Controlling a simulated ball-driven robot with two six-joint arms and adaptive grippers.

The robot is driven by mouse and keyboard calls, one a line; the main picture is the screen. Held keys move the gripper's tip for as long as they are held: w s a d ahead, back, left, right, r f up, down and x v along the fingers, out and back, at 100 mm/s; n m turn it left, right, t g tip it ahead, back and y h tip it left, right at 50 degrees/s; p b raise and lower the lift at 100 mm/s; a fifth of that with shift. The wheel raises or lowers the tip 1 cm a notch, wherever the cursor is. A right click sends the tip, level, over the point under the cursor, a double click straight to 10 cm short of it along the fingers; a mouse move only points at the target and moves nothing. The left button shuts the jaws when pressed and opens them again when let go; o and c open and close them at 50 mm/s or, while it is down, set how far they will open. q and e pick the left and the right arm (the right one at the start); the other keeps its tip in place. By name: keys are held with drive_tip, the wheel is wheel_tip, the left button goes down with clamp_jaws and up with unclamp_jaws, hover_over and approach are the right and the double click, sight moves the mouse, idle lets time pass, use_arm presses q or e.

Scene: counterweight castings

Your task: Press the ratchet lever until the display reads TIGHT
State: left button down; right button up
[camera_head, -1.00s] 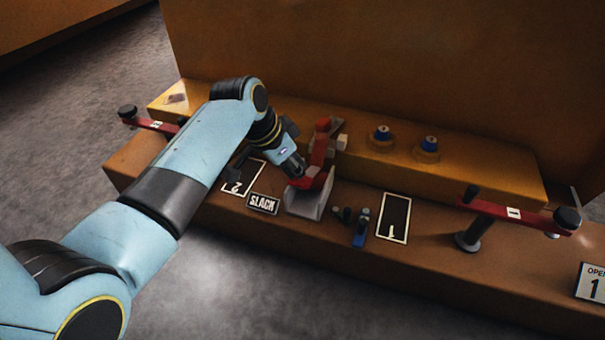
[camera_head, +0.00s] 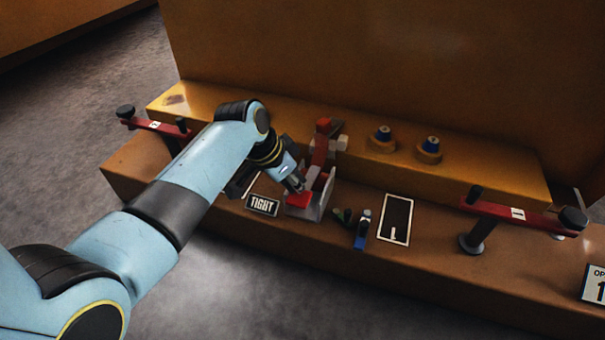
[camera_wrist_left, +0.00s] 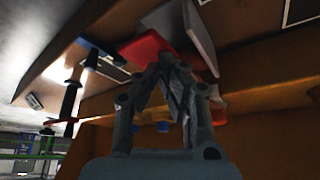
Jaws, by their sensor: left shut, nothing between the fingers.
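The display (camera_head: 263,205) on the bench reads TIGHT in the head view. Right beside it stands the ratchet, a grey bracket (camera_head: 318,208) with a red lever (camera_head: 299,200) low in it. My left gripper (camera_head: 300,188) is shut and empty, its fingertips at the lever and seemingly against it. In the left wrist view the shut fingers (camera_wrist_left: 167,60) meet at the red lever (camera_wrist_left: 146,47), in front of the grey bracket (camera_wrist_left: 196,36). My right gripper is not in view.
A blue-handled clamp-like tool (camera_head: 361,232) and a black white-edged panel (camera_head: 397,219) lie right of the ratchet. Red bars on posts stand at the left (camera_head: 155,126) and right (camera_head: 515,211).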

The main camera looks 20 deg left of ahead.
use_arm(q)
drive_tip(key=s+a+p, duration=0.2)
drive_tip(key=p, duration=0.1)
drive_tip(key=shift+s+r, duration=0.25)
drive_tip(key=shift+r, duration=0.15)
drive_tip(key=v, duration=1.2)
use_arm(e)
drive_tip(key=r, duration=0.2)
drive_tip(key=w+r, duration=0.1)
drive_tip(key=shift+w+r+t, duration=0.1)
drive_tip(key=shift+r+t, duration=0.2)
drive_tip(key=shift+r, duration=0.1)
